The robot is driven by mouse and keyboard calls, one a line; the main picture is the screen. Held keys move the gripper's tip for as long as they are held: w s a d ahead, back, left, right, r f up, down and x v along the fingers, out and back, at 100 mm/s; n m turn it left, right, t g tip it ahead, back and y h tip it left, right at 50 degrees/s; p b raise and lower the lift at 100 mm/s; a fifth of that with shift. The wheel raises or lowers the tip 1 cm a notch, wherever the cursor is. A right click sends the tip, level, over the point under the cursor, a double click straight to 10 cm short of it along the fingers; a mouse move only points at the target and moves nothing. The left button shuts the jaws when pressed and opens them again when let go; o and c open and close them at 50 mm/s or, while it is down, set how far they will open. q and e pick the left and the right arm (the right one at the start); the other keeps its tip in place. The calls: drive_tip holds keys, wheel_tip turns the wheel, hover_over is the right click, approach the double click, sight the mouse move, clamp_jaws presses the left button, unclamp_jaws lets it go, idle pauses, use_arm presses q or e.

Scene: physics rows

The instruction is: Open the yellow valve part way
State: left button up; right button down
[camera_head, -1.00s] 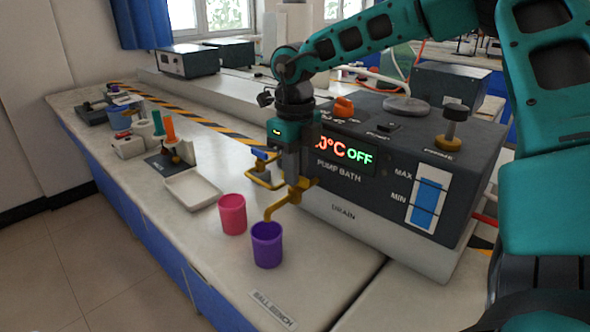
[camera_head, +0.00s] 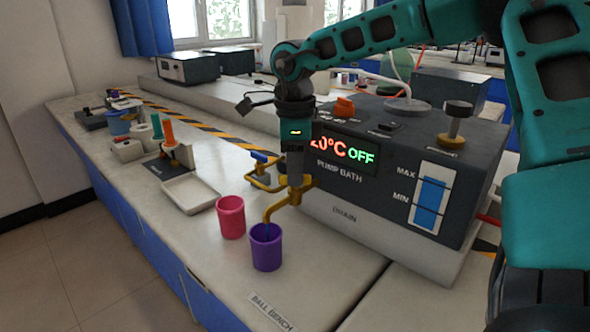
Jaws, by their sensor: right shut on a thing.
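The yellow drain valve (camera_head: 275,211) sticks out from the front of the pump bath (camera_head: 330,205), its spout bent down over a purple cup (camera_head: 267,252). A thin blue streak shows between the spout's mouth and the inside of the cup. My right gripper (camera_head: 295,177) reaches down from above and is shut on the top of the yellow valve. Its fingers hide the valve's handle, so its angle cannot be told. My left gripper is not in view.
A yellow pipe with a blue handle (camera_head: 263,157) is just left of my right gripper. A pink cup (camera_head: 231,217) stands beside the purple one. A white tray (camera_head: 190,194) lies further left.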

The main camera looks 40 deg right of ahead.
drive_tip(key=shift+n, duration=0.3)
drive_tip(key=c, duration=1.1)
unclamp_jaws()
drive_tip(key=shift+c, duration=0.2)
wheel_tip(320, 180, up, 13)
drive_tip(key=p, duration=0.2)
